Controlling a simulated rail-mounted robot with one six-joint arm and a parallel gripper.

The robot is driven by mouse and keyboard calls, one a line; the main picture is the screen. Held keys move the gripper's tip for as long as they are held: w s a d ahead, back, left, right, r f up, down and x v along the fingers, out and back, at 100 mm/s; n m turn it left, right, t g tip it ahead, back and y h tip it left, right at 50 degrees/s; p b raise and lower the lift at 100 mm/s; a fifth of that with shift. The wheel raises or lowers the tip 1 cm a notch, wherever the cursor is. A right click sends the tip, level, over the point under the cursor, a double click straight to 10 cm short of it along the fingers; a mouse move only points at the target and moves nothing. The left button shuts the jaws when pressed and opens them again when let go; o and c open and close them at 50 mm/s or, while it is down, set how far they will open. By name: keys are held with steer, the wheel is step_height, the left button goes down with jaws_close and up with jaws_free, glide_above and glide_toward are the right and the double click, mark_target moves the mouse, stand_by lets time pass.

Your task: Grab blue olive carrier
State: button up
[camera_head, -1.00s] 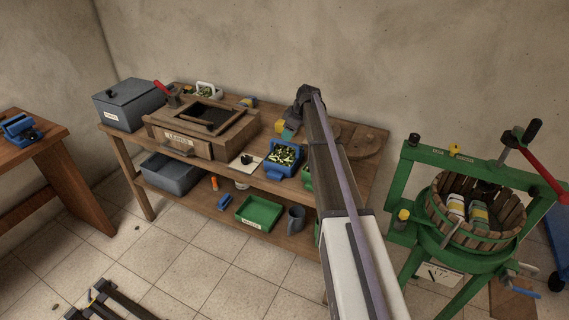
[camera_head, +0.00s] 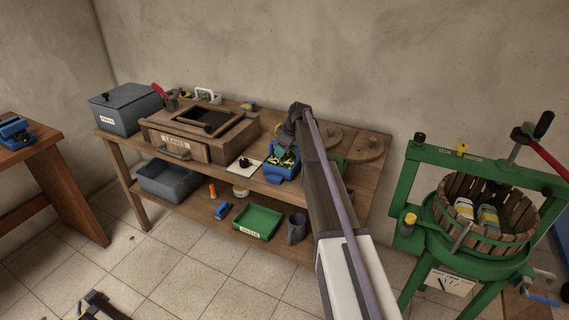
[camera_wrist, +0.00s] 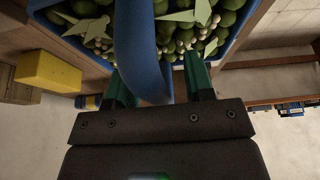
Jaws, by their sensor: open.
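The blue olive carrier (camera_head: 280,173) stands on the top shelf of the wooden bench, filled with green olives and some leaves. In the wrist view its blue handle (camera_wrist: 140,50) arches down between the two green fingers of my gripper (camera_wrist: 158,85). The fingers are open, one on each side of the handle, with gaps visible. In the head view my arm comes down over the bench and my gripper (camera_head: 290,140) is at the carrier, its fingertips partly hidden.
A wooden leaf box (camera_head: 180,153) and a grey lidded bin (camera_head: 125,122) stand left of the carrier. A white card (camera_head: 243,165) lies beside it. A green tray (camera_head: 262,219) is on the lower shelf. A green press (camera_head: 440,235) stands at the right.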

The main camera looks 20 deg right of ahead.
steer(key=shift+f, duration=0.15)
jaws_close()
stand_by(1.2)
